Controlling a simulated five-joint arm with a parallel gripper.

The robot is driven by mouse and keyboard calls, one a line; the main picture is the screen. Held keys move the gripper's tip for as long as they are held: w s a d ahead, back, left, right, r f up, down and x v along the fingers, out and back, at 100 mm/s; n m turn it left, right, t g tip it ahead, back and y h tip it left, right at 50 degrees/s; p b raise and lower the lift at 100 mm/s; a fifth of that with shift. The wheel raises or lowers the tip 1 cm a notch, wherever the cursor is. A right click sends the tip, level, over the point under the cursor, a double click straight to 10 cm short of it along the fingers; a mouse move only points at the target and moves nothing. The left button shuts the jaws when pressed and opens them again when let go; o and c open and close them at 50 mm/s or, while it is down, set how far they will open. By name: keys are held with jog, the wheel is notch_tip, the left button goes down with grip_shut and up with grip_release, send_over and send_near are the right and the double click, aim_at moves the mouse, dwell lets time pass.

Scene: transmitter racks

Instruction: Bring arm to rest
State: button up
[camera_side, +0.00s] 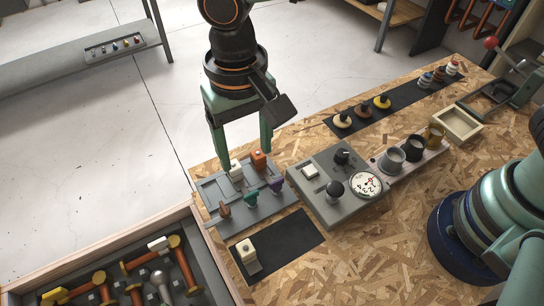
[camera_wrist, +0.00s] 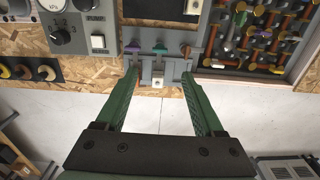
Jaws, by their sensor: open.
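My gripper (camera_side: 240,152) is open, its two green fingers pointing down over the small grey rack (camera_side: 213,192) at the wooden bench's left end. A white block (camera_side: 236,168) and an orange-brown block (camera_side: 259,159) stand at the rack near the fingertips. Purple, teal and brown handled pieces sit along its front. In the wrist view the gripper (camera_wrist: 158,68) has its fingers spread either side of the white block (camera_wrist: 157,84), with floor showing between them. I cannot tell whether a finger touches anything.
A grey control box (camera_side: 322,205) with knobs and a dial stands right of the rack. A black mat (camera_side: 290,238) with a cream block (camera_side: 246,250) lies in front. A wooden-edged drawer (camera_side: 185,218) of hammer-like tools is at lower left. Cups (camera_side: 391,158) stand further right.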

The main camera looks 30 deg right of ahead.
jog(key=w+d+r+t, duration=0.1)
jog(key=w+d+r, duration=0.35)
jog(key=d, duration=0.45)
jog(key=s+d+r+t, duration=0.2)
jog(key=d, duration=0.9)
jog(key=s+d+r+t, duration=0.2)
jog(key=d+r, duration=0.1)
jog(key=d, duration=0.9)
jog(key=shift+s+d+r+t, duration=0.15)
jog(key=shift+s+t, duration=0.15)
jog(key=shift+s, duration=0.1)
